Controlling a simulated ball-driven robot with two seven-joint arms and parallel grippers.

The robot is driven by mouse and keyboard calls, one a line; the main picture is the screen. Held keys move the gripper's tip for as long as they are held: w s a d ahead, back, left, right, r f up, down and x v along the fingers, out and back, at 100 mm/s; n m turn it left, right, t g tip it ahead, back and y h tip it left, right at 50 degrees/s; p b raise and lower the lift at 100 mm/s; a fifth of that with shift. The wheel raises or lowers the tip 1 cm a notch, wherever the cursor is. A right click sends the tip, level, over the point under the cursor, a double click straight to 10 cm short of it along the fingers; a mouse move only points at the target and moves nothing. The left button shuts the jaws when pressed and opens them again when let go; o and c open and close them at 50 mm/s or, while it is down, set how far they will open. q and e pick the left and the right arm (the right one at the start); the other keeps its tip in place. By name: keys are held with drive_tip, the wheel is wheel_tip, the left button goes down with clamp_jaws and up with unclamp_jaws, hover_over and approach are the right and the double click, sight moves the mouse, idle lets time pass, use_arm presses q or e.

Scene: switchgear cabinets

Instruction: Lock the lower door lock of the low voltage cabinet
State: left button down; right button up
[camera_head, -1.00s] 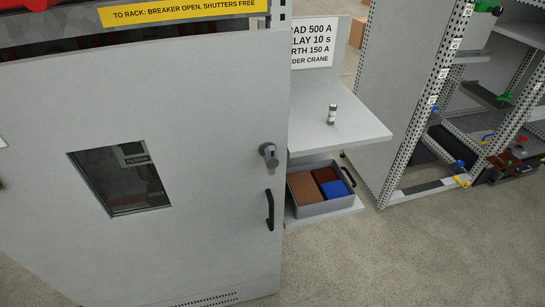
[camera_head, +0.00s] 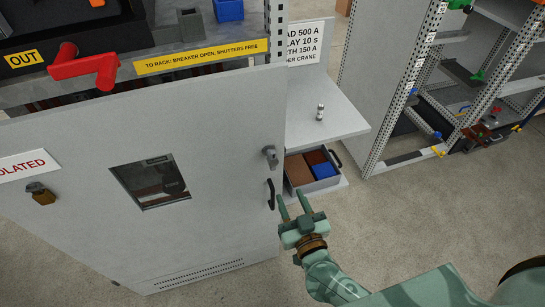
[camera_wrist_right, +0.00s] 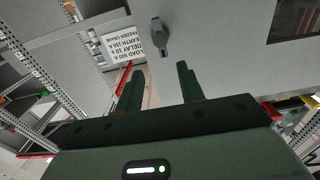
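A grey cabinet door (camera_head: 220,130) fills the left and middle of the head view. A dark grey lock knob (camera_head: 270,156) sits near its right edge, above a black pull handle (camera_head: 271,194). Whether this is the lower lock, I cannot tell. My right gripper (camera_head: 294,207) is open and empty, just right of the pull handle and below the lock knob, apart from the knob. In the right wrist view the lock (camera_wrist_right: 160,36) shows beyond the tips of the open gripper (camera_wrist_right: 155,78). My left gripper is not in view.
A red handle (camera_head: 84,66) and a brass-coloured lock (camera_head: 41,195) are at left. A perforated rack (camera_head: 410,90) stands right. The floor in front is open.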

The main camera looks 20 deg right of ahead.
sight(274, 161)
drive_tip(key=w, duration=0.5)
drive_tip(key=w+b, duration=0.1)
drive_tip(key=w, duration=0.3)
drive_tip(key=w+b, duration=0.1)
drive_tip(key=w, duration=0.4)
drive_tip(key=shift+w+a, duration=0.3)
drive_tip(key=shift+a, duration=0.05)
clamp_jaws()
